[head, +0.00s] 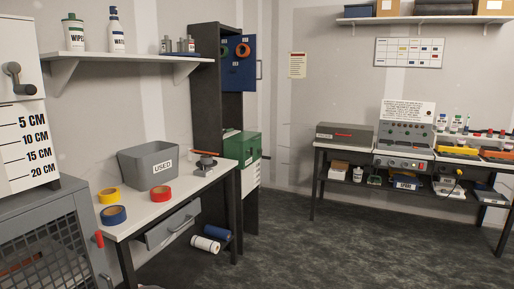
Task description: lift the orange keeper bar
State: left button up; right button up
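No part is clearly marked as the keeper bar, and I cannot tell which orange piece it is. A thin orange bar (207,153) shows at the far end of the left white table, beside a grey round fixture (205,163) and in front of the green box (242,147). An orange-red strip (343,134) lies across the front of a long grey box (338,143) on the back bench. Neither of my grippers is in view.
The left table (139,213) carries a grey USED bin (135,167) and yellow (109,195), blue (113,215) and red (160,193) tape rolls. Its grey drawer (173,226) stands partly open. Blue (217,232) and white (205,244) rolls lie on the floor. Central floor is clear.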

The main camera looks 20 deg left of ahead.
aim_at(204, 152)
jog(key=i, duration=1.35)
jog(key=u, duration=0.85)
jog(key=i, duration=0.7)
jog(key=u, duration=0.45)
jog(key=k, duration=0.9)
jog(key=u, duration=0.2)
jog(key=i, duration=0.9)
jog(key=z, duration=0.1)
